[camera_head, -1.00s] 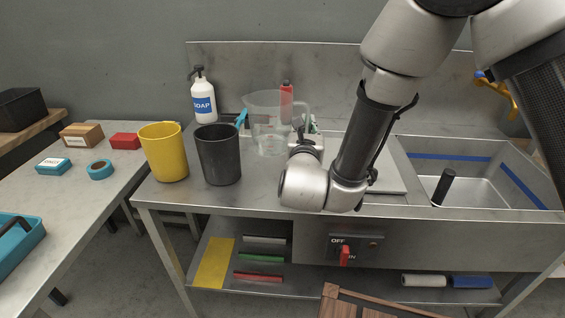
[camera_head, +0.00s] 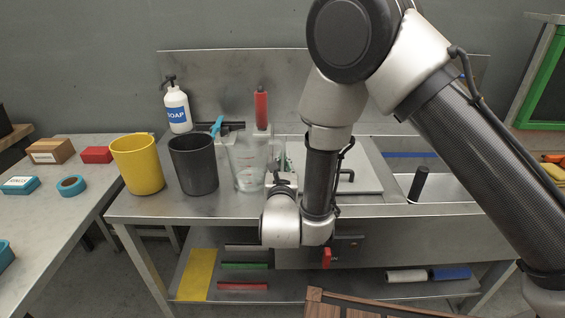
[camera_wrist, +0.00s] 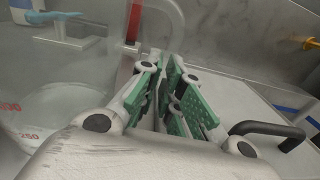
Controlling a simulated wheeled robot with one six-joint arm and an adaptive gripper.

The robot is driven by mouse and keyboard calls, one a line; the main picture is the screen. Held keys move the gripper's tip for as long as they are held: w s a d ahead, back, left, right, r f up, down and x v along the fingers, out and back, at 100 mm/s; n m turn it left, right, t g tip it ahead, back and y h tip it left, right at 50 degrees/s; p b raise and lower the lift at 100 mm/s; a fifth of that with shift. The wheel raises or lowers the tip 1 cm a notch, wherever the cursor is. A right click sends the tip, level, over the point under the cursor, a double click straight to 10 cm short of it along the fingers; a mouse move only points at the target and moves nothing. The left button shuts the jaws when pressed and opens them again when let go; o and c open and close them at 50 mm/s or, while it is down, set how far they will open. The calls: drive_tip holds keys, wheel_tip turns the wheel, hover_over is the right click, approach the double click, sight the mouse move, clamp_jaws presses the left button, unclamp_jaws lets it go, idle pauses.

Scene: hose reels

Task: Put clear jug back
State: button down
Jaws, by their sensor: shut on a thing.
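The clear jug (camera_head: 247,170) has red measuring marks and stands roughly upright over the steel counter, just right of the black cup. Its base is low, but I cannot tell whether it touches the counter. In the wrist view the jug (camera_wrist: 62,115) fills the left side, with its rim and red numbers showing. My gripper (camera_head: 284,165) is at the jug's right side, partly hidden by my wrist. In the wrist view its green-padded fingers (camera_wrist: 178,92) are shut on the jug's clear handle.
A black cup (camera_head: 194,165) and a yellow cup (camera_head: 137,164) stand left of the jug. The soap bottle (camera_head: 177,108) and a red upright object (camera_head: 261,108) are behind. A pale board (camera_head: 365,181) with a black handle lies right, before the sink.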

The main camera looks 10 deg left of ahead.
drive_tip(key=c, duration=1.6)
unclamp_jaws()
